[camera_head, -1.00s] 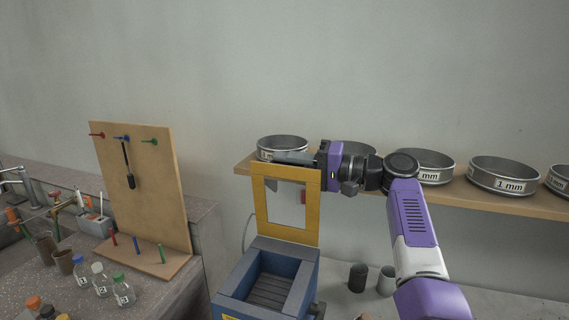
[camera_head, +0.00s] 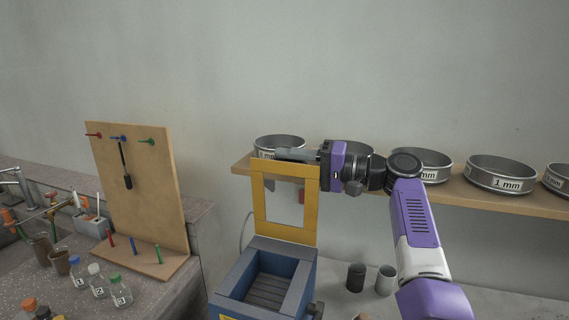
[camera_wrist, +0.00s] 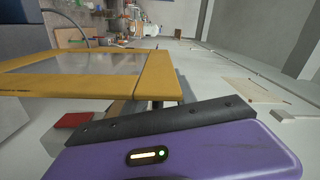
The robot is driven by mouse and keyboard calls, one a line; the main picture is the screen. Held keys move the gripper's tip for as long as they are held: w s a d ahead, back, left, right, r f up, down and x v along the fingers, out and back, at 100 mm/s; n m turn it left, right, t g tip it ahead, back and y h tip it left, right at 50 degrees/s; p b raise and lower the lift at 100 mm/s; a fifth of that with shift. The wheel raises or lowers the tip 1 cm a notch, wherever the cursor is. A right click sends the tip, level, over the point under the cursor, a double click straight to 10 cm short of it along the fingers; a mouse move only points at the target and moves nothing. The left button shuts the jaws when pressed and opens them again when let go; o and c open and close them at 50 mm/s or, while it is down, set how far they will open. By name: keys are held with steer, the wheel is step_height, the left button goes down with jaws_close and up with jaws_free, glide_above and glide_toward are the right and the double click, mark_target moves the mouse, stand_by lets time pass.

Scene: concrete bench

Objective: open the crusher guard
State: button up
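The crusher guard is a yellow frame with a clear window (camera_head: 284,234). It stands upright at the back of the blue crusher (camera_head: 236,283), and the hopper with its ribbed inside is uncovered. My gripper (camera_head: 293,155) lies level along the guard's top edge, pointing left, its grey fingers just above or behind that edge. I cannot tell whether they touch it or how far apart they are. In the wrist view the guard (camera_wrist: 158,75) fills the left side, beyond my purple gripper body; the fingertips are not clearly seen there.
A wooden shelf (camera_head: 460,193) with several metal sieves (camera_head: 498,173) runs along the wall behind my gripper. Two small cups (camera_head: 386,280) stand right of the crusher. A pegboard (camera_head: 150,195) and labelled bottles (camera_head: 121,290) are at left.

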steer(key=b+v, duration=0.1)
steer(key=v, duration=0.5)
steer(key=shift+d+b, duration=0.3)
steer(key=shift+d, duration=0.1)
steer(key=shift+s+d, duration=0.15)
steer(key=v, duration=0.8)
steer(key=shift+s+d+p, duration=0.15)
steer(key=shift+d+p, duration=0.15)
steer(key=shift+p, duration=0.15)
steer(key=shift+c, duration=0.4)
